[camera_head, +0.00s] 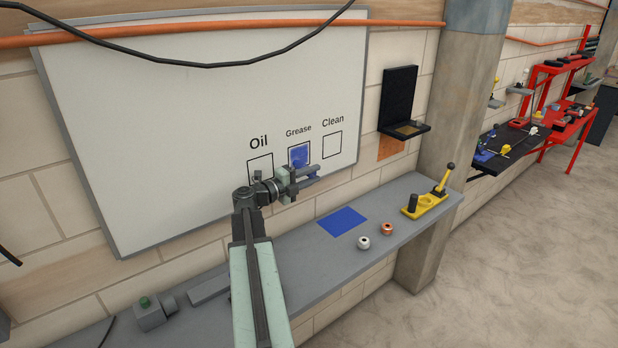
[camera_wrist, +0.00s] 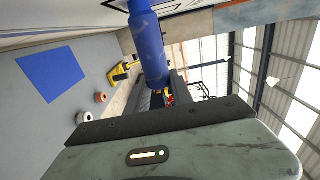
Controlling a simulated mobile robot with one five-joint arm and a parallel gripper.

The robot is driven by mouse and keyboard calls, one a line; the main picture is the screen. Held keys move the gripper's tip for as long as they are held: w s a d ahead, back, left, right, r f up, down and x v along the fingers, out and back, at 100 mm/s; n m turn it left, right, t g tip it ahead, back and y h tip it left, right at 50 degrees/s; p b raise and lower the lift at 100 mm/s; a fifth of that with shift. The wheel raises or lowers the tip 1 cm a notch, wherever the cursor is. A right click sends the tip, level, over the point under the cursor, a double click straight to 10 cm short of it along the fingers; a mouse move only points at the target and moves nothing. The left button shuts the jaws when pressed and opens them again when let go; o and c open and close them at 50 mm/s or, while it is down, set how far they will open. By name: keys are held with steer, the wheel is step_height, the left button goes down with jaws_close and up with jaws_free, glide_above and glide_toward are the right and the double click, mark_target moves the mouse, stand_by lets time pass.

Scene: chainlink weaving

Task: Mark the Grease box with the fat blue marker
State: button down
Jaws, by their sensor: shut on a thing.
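The whiteboard (camera_head: 190,110) has three drawn boxes labelled Oil, Grease and Clean. The Grease box (camera_head: 299,144) is the middle one and has solid blue over most of its inside. The Oil box (camera_head: 260,162) and Clean box (camera_head: 332,145) look blank inside, with my arm covering the bottom of the Oil box. My gripper (camera_head: 312,175) is just below the Grease box, close to the board. It is shut on the fat blue marker (camera_wrist: 148,45), which shows in the wrist view pointing up toward the board. The marker's tip is out of that view.
A grey shelf (camera_head: 290,262) runs below the board. It bears a blue mat (camera_head: 342,221), a white roll (camera_head: 363,242), an orange roll (camera_head: 387,228) and a yellow lever tool (camera_head: 425,203). A black bracket (camera_head: 400,100) is on the wall to the right.

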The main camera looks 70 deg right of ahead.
steer(key=x, duration=0.3)
stand_by(0.6)
stand_by(0.4)
steer(key=shift+v, duration=3.2)
steer(key=x, duration=0.6)
steer(key=shift+s+d, duration=0.15)
steer(key=shift+s, duration=0.05)
steer(key=shift+w, duration=0.1)
